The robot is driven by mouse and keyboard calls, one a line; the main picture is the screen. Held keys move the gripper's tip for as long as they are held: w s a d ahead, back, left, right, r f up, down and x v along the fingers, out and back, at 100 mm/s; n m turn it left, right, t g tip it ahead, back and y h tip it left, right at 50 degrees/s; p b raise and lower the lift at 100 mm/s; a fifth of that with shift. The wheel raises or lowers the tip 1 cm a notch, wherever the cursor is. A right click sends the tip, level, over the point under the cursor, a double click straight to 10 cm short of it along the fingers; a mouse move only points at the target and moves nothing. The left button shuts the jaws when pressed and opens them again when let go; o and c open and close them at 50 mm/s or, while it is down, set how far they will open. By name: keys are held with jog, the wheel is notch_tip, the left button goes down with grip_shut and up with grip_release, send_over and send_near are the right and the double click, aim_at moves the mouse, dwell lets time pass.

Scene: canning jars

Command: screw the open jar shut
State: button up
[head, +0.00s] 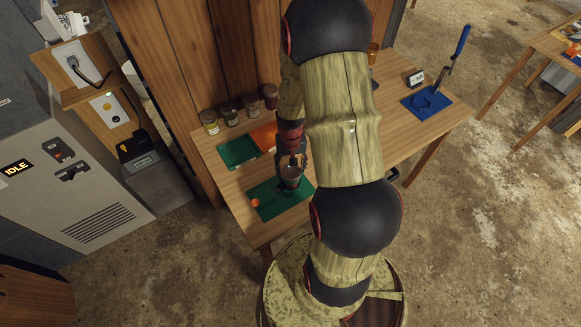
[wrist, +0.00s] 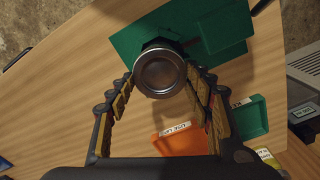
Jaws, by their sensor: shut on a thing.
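A round silver metal lid (wrist: 160,74) with a brownish centre sits between my fingertips in the wrist view. My gripper (wrist: 161,78) is shut on it, one finger on each side of its rim. In the head view my gripper (head: 291,160) points down over the green mat (head: 272,207). The jar (head: 291,184) stands upright there, directly under the gripper. In the wrist view its dark body shows a little past the lid's far edge. I cannot tell whether the lid is seated on the jar or how far it is turned.
A green tray (head: 238,151) and an orange tray (head: 265,137) lie behind the mat. Several closed jars (head: 230,116) stand along the back edge by the wooden wall. A blue mat (head: 427,103) lies at the far right.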

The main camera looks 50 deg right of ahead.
jog(key=shift+d+r+m, duration=0.1)
jog(key=shift+m, duration=0.9)
jog(key=shift+m, duration=2.2)
jog(key=shift+m, duration=0.4)
jog(key=m, duration=0.3)
jog(key=shift+s+m+p, duration=0.15)
jog(key=shift+m+p, duration=0.15)
jog(key=shift+m, duration=0.1)
